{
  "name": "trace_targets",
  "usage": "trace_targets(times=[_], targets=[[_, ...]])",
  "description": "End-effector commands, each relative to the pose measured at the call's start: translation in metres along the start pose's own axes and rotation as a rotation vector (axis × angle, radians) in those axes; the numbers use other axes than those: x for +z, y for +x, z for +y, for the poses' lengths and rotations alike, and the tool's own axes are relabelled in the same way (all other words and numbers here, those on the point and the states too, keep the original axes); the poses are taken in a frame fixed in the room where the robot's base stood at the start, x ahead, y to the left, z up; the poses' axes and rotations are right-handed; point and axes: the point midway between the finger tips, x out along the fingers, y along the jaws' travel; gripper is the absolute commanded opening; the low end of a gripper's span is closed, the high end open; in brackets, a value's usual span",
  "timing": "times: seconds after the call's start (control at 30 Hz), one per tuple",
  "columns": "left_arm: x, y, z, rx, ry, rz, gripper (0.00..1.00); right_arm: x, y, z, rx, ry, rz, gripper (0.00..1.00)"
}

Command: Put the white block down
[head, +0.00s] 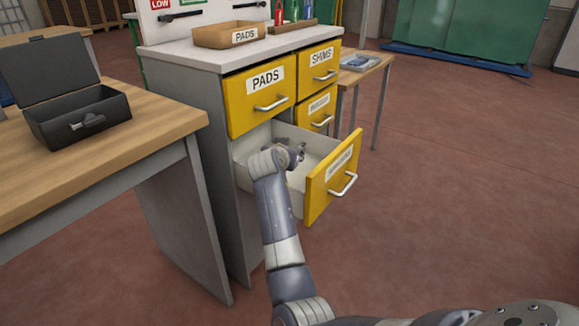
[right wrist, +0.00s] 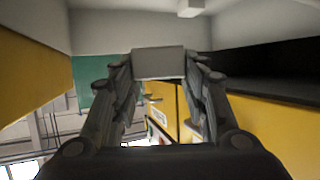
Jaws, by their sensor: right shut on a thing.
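The white block (right wrist: 158,62) shows pale grey between the fingertips in the right wrist view. My right gripper (right wrist: 158,75) is shut on it, with a finger on each side. In the head view my right arm reaches into the open lower drawer (head: 347,172), and the gripper (head: 297,153) is inside the drawer space. The block cannot be made out there. The drawer has a yellow front, a silver handle and pale inner walls. Whether the block touches the drawer floor cannot be told. My left gripper is in neither view.
The shut PADS drawer (head: 262,95) is just above the open one. Shut yellow drawers, including SHIMS (head: 318,68), are to the right. A small pale block-like thing (right wrist: 190,8) shows at the wrist view's top. A wooden table (head: 150,125) with an open black box (head: 85,118) stands left.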

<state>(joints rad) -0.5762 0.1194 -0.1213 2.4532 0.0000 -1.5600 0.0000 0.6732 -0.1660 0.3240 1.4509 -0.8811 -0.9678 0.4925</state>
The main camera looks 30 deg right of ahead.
Motion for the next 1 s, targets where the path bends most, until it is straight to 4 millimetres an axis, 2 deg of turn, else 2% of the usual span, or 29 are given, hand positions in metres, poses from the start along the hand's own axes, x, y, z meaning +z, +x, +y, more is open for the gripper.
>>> trace_targets(times=[0.3, 0.57, 1.0], targets=[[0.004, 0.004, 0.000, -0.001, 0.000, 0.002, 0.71, 0.043, 0.018, 0.000, 0.000, -0.002, -0.001, 0.21], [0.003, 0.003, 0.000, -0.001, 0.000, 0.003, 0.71, 0.044, 0.018, 0.000, -0.001, 0.001, 0.001, 0.21], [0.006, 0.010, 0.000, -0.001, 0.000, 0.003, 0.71, 0.057, 0.023, 0.000, 0.000, -0.001, -0.001, 0.21]])
